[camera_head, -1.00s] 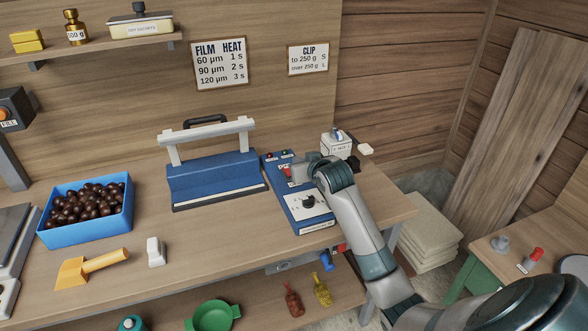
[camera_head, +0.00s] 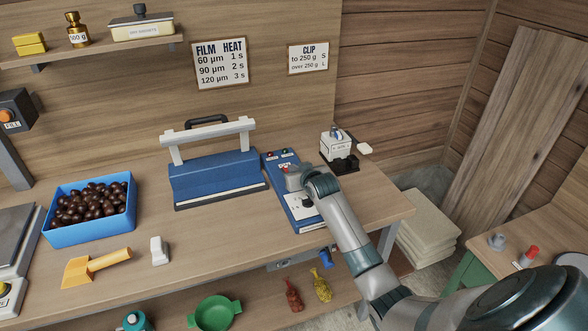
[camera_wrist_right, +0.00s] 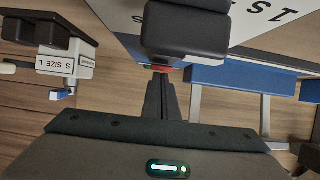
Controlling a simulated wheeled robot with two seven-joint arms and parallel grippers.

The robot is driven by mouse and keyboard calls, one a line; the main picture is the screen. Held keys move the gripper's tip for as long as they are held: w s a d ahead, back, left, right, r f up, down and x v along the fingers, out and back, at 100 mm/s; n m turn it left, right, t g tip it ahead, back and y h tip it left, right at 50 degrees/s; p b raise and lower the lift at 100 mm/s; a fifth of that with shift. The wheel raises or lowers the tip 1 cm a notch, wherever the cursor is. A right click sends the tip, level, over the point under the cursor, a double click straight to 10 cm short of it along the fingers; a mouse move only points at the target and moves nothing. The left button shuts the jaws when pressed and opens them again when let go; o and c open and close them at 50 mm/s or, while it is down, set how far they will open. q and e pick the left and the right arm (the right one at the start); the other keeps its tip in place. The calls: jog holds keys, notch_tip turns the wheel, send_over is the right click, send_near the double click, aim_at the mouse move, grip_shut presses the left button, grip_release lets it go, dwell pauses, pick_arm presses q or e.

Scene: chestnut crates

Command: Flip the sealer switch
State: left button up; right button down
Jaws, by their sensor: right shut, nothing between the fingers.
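The sealer (camera_head: 215,180) is a blue body with a white lever arm and black handle on the bench. Beside it lies its blue control box (camera_head: 308,226), with small red and green lights at its far end and a white dial plate nearer the front. My right gripper (camera_head: 292,177) is shut and empty over the middle of this box, hiding much of it, including most of the switch area. In the right wrist view its dark fingers (camera_wrist_right: 161,98) point at a small red part (camera_wrist_right: 160,68), partly hidden behind a dark block. My left gripper is out of view.
A clip machine (camera_head: 336,147) stands behind and right of my gripper. A blue crate of chestnuts (camera_head: 88,229), a yellow scoop (camera_head: 98,265) and a small white block (camera_head: 159,250) are at left.

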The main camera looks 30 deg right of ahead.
jog(key=shift+f, duration=0.1)
jog(key=shift+s+f+t+b, duration=0.15)
jog(key=shift+f+t+b, duration=0.4)
jog(key=shift+b, duration=0.6)
jog(key=shift+r, duration=0.2)
jog(key=shift+r+p, duration=0.75)
jog(key=shift+p, duration=0.3)
jog(key=shift+r, duration=0.1)
